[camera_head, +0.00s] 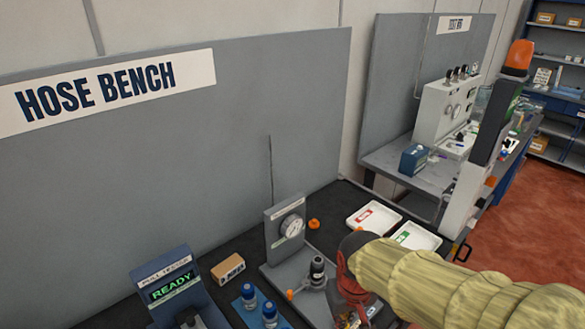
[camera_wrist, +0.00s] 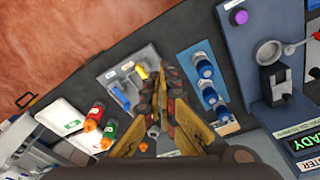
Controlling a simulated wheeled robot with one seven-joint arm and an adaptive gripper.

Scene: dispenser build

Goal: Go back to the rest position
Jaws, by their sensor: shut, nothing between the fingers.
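My gripper (camera_wrist: 163,84) is shut and empty in the wrist view, its fingers pointing down over the dark bench. In the head view my gripper is mostly hidden behind my sleeved arm at the lower right of the bench. No marked rest position shows in either view.
A gauge stand (camera_head: 286,229) rises close to my arm. White trays (camera_head: 372,217) lie behind it. In the wrist view, a grey tray (camera_wrist: 107,73) holds blue and yellow tools.

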